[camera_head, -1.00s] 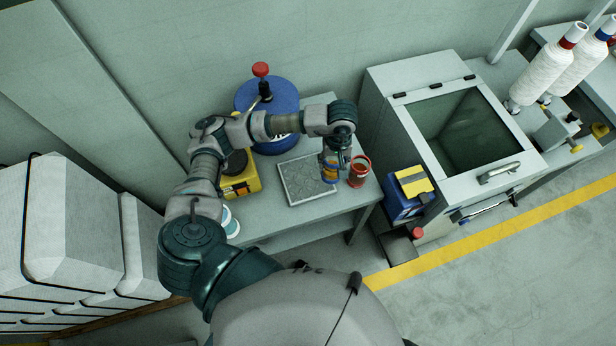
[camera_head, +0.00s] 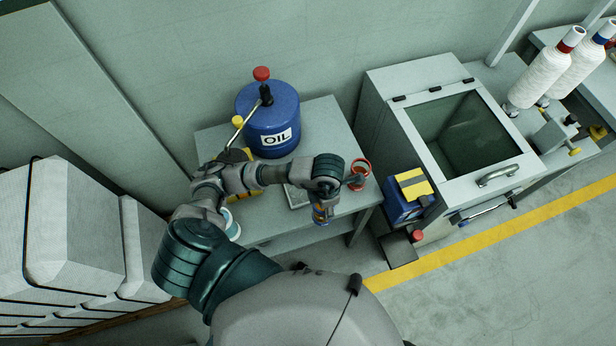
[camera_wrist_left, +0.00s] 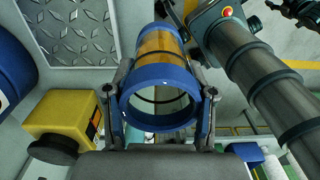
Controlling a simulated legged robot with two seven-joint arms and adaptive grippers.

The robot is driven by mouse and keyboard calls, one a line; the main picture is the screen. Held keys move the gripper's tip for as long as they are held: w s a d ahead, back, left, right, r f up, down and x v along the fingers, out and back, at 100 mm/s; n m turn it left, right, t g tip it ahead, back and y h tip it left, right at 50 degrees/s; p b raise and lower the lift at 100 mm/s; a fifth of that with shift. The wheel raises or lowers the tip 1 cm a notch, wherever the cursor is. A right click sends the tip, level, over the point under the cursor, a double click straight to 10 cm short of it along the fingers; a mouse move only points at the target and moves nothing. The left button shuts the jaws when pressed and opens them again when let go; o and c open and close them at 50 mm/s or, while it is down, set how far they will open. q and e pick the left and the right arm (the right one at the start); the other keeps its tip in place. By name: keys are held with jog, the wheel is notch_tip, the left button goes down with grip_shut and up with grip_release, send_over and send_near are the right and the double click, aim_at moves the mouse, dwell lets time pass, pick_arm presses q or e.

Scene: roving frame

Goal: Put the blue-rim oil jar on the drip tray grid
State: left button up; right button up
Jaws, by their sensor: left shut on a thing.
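The blue-rim oil jar (camera_wrist_left: 160,85) fills the middle of the left wrist view, with amber sides and a blue ring at its near end. My left gripper (camera_wrist_left: 160,112) is shut on it, one finger on each side of the blue rim. In the head view the jar (camera_head: 320,213) shows below my left gripper (camera_head: 322,196), near the table's front edge. The drip tray grid (camera_head: 296,196) is mostly hidden behind my arm there. Its raised metal pattern (camera_wrist_left: 85,32) shows at the upper left of the wrist view, to the left of the jar. My right gripper is not in view.
A red-rim jar (camera_head: 359,174) stands on the table (camera_head: 325,120) to the right of my gripper. A blue oil drum (camera_head: 270,122) stands at the back. A yellow container (camera_wrist_left: 62,118) and a white-and-blue item (camera_head: 231,226) are at the left. A grey cabinet (camera_head: 440,190) stands right of the table.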

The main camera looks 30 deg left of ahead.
pick_arm(q)
jog(key=w+a+f, duration=0.1)
jog(key=w+a, duration=0.2)
jog(key=a, duration=0.1)
jog(key=w+a+f+p, duration=0.1)
jog(key=w+a+f, duration=0.1)
jog(key=w+a, duration=0.2)
jog(key=w+a+f+p, duration=0.1)
jog(key=w+a, duration=0.2)
jog(key=a, duration=0.1)
jog(key=shift+w+f, duration=0.3)
jog(key=shift+f, duration=0.05)
jog(key=shift+a+f, duration=0.1)
jog(key=shift+f, duration=0.1)
jog(key=o, duration=1.3)
jog(key=shift+r, duration=0.1)
notch_tip(320, 180, up, 12)
jog(key=shift+b, duration=0.3)
jog(key=shift+w, duration=0.1)
